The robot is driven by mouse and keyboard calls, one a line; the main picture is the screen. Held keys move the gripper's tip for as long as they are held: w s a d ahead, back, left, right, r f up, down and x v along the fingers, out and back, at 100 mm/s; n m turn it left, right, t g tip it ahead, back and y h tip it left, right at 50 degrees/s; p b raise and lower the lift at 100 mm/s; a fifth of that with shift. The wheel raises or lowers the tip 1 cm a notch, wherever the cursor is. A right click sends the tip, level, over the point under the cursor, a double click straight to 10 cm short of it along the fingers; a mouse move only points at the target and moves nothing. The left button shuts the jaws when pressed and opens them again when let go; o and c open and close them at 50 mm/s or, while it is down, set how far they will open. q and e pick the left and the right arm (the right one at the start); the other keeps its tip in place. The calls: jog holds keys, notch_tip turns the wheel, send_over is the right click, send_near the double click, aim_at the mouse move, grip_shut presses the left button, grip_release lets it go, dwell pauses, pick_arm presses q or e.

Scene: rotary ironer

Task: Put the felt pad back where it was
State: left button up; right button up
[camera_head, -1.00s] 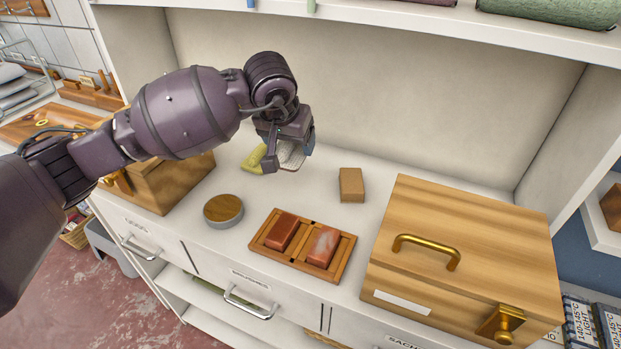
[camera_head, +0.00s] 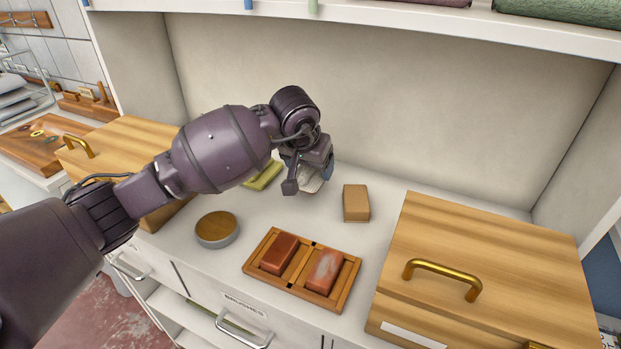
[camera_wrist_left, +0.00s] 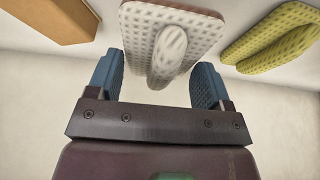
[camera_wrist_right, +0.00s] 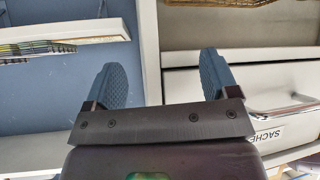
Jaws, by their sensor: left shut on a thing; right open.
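My left gripper (camera_head: 309,178) is shut on a pale waffle-textured pad (camera_head: 312,184), over the counter near the back wall. In the left wrist view the pad's raised grip lies between the blue fingers and the pad (camera_wrist_left: 190,28) extends beyond them. A yellow-green pad of like shape (camera_head: 262,176) lies to its left, partly behind my arm. A round disc with a brown top and grey side (camera_head: 217,228) lies nearer the front. I cannot tell for certain which of these is felt. My right gripper (camera_wrist_right: 160,72) is open and empty, seen only in the right wrist view.
A tan block (camera_head: 356,202) stands right of the left gripper. A wooden tray (camera_head: 297,273) holds two reddish blocks in front. Wooden boxes with brass handles stand at right (camera_head: 500,250) and left (camera_head: 125,140). A shelf (camera_head: 450,22) overhangs the back. Bare counter surrounds the disc.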

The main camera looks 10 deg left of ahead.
aim_at(310, 178)
pick_arm(q)
notch_tip(310, 178, down, 3)
jog(key=shift+f, duration=0.2)
jog(key=shift+f+b, duration=0.2)
jog(key=shift+b, duration=0.1)
jog(key=o, duration=0.8)
jog(key=shift+o, duration=0.2)
jog(key=shift+r, duration=0.15)
